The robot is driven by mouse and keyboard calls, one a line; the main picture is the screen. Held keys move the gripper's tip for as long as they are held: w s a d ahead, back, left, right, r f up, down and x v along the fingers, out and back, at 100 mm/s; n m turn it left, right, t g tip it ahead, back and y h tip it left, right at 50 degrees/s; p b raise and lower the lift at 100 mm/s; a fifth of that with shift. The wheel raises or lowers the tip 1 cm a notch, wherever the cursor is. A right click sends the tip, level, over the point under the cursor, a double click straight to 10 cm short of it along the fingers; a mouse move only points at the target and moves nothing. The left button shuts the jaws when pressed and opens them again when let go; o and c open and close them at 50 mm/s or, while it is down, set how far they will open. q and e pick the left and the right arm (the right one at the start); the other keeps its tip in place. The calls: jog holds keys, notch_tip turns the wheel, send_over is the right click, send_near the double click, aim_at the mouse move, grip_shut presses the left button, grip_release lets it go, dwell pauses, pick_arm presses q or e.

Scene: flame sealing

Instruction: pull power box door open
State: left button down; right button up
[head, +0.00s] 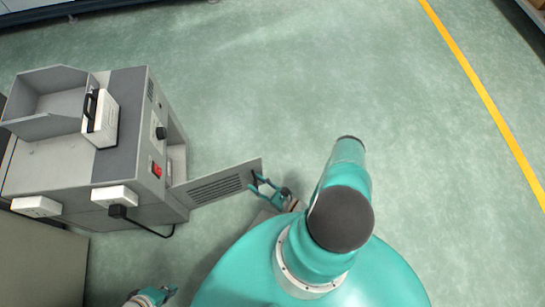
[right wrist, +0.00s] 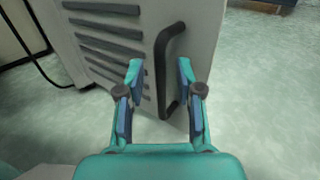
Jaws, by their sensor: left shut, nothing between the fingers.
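The power box (head: 128,150) is a grey cabinet at the left of the head view. Its door (head: 215,184) is a grey panel with dark vent slots, swung out from the cabinet's lower side. In the right wrist view, the door (right wrist: 150,100) fills the upper middle and its black handle (right wrist: 166,78) stands upright near the edge. My right gripper (right wrist: 160,68) is open, with its teal fingers on either side of the handle; contact cannot be told. The same gripper (head: 261,183) is at the door's free end in the head view. My left gripper (head: 168,292) is shut and empty at the bottom left.
A grey open tray (head: 45,100) and a white block with a black handle (head: 101,118) sit on the cabinet. A black plug (head: 117,211) with a cable hangs at its lower side. Green floor (head: 330,80) is clear at the top and right.

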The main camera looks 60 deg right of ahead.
jog(key=s, duration=1.1)
jog(key=shift+s, duration=0.15)
